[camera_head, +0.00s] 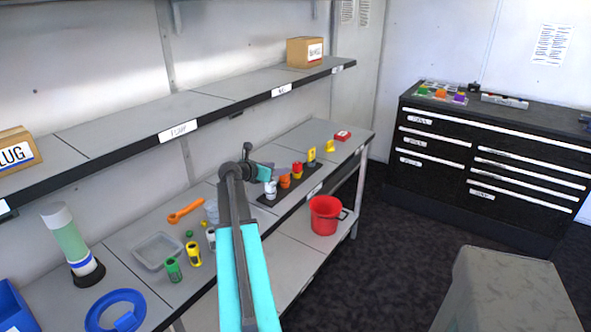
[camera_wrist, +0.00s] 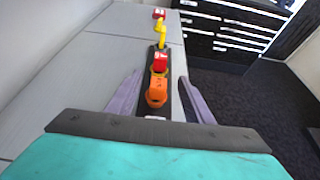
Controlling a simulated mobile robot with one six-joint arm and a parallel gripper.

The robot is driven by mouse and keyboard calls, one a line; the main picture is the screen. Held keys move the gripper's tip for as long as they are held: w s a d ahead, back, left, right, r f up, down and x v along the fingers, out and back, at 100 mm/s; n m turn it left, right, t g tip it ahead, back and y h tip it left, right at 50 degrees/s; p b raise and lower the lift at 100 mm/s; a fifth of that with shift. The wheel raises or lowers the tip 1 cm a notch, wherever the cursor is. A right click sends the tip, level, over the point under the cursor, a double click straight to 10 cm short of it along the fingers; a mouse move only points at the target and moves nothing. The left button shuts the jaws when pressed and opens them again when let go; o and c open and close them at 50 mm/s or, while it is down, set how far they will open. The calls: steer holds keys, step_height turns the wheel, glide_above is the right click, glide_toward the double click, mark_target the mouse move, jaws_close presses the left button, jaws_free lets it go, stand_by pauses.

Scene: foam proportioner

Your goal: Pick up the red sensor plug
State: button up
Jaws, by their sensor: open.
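The red plug (camera_head: 297,167) stands on a black strip (camera_head: 268,199) on the workbench, between an orange plug (camera_head: 284,181) and a yellow one (camera_head: 311,156). In the wrist view, the red plug (camera_wrist: 160,63) shows just beyond the orange plug (camera_wrist: 156,92), with its lower part partly hidden by it. My gripper (camera_head: 284,169) is open and empty, near the strip. In the wrist view, the fingers of my gripper (camera_wrist: 160,76) spread to either side of the orange plug, with the red plug a little past the tips.
A white plug (camera_head: 271,188) stands at the strip's near end. A yellow item (camera_head: 330,146) and a red box (camera_head: 342,135) lie beyond it. A shelf (camera_head: 210,95) overhangs the back. A red bucket (camera_head: 325,215) sits below.

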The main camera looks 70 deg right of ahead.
steer(key=p, duration=0.1)
glide_toward(295, 166)
steer(key=shift+x, duration=2.35)
steer(key=shift+w+f, duration=0.1)
steer(key=shift+f, duration=0.05)
steer(key=shift+p+x, duration=0.95)
steer(key=shift+x, duration=1.65)
steer(key=shift+c, duration=0.2)
steer(key=c, duration=1.1)
